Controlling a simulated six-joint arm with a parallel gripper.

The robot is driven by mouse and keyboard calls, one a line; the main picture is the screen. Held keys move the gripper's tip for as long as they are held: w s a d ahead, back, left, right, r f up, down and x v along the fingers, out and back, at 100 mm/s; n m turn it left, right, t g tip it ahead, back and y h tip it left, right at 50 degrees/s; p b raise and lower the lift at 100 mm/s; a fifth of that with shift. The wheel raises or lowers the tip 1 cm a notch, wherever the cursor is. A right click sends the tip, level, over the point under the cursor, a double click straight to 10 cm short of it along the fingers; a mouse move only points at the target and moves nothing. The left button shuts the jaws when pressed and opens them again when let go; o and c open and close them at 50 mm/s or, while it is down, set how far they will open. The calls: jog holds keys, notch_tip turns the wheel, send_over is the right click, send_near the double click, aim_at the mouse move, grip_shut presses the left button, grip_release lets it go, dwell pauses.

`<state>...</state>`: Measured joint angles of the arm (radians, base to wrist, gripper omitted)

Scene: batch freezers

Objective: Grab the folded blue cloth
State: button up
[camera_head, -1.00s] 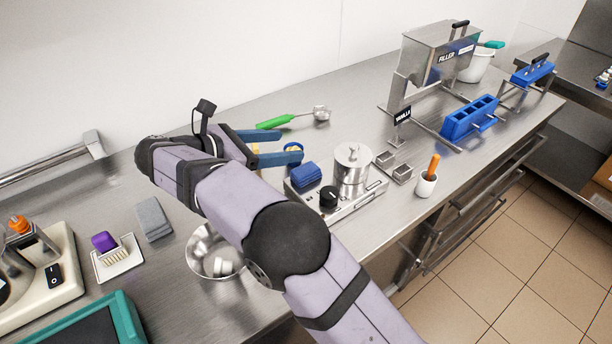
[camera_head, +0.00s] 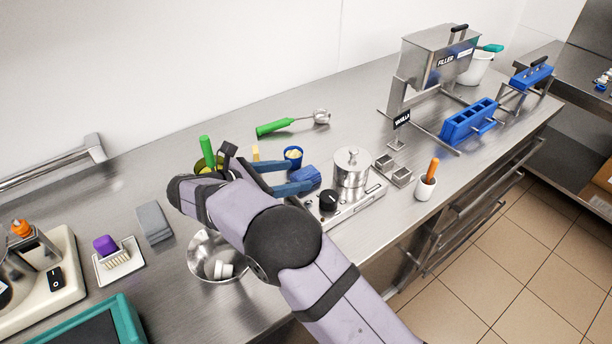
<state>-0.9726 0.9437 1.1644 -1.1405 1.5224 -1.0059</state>
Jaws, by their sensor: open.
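The folded blue cloth (camera_head: 306,174) is a small dark blue bundle beside the left end of the steel appliance with a black knob. My gripper (camera_head: 299,174) is open, its two blue fingers pointing right at the cloth. The fingertips are right at the cloth, one on its far side and one on its near side in the picture. The near finger hides part of the cloth. I cannot tell whether the fingers touch it or how high they are above it.
A lidded steel pot (camera_head: 351,167) stands right of the cloth. A steel bowl (camera_head: 205,262) lies below my arm. A green-handled scoop (camera_head: 290,123) lies behind. The counter behind the pot is clear.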

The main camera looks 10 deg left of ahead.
aim_at(305, 174)
jog(key=p+x, duration=0.1)
jog(key=x, duration=0.3)
jog(key=shift+d+r+p, duration=0.1)
jog(key=shift+d+p, duration=0.1)
jog(key=shift+p, duration=0.15)
jog(key=shift+w+d+f, duration=0.25)
jog(key=shift+w, duration=0.05)
jog(key=c, duration=1.1)
